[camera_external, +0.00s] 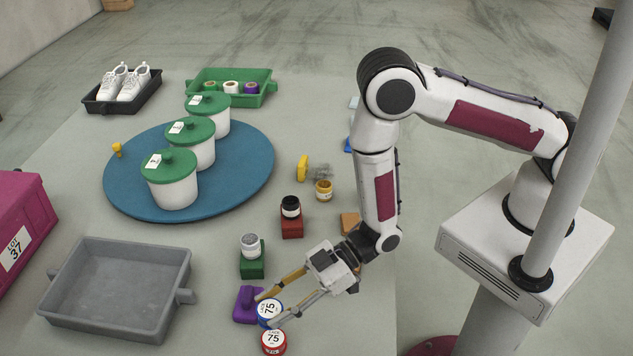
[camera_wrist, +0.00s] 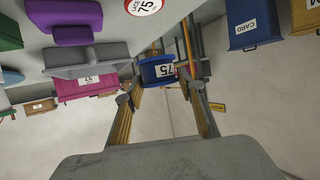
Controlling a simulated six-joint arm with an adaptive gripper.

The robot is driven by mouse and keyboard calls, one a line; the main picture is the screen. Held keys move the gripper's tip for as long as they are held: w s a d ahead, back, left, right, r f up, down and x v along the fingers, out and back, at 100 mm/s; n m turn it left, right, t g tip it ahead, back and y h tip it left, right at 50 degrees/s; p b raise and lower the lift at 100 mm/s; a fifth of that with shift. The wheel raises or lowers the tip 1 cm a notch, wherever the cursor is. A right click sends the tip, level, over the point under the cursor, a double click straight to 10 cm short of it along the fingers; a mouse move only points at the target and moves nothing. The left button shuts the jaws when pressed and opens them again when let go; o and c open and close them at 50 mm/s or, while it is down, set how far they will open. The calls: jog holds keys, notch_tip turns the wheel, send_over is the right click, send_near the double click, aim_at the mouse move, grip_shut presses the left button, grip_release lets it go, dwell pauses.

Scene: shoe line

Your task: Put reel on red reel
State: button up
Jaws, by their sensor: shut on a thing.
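My gripper (camera_external: 264,312) is shut on a blue reel (camera_external: 269,308) with a white label reading 75. In the wrist view the blue reel (camera_wrist: 157,72) sits between the far ends of the two fingers. The red reel (camera_external: 274,342), with a white top label also reading 75, is near the bottom edge of the external view, just in front of the held reel and apart from it in the picture. Part of the red reel (camera_wrist: 145,4) shows at the top of the wrist view. The height of the blue reel above the surface is hard to tell.
A purple block (camera_external: 247,304) lies left of my gripper. A green block with a jar (camera_external: 251,246) and a red block with a dark jar (camera_external: 291,208) stand behind. A grey tray (camera_external: 70,318) is at left; a blue round mat (camera_external: 125,203) bears white pots with green lids.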

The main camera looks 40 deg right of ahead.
aim_at(275, 315)
jog(key=shift+f, duration=1.55)
jog(key=shift+f, duration=0.1)
jog(key=shift+f, duration=2)
jog(key=shift+f, duration=0.1)
jog(key=o, duration=1.1)
jog(key=shift+d, duration=0.1)
jog(key=v, duration=1.2)
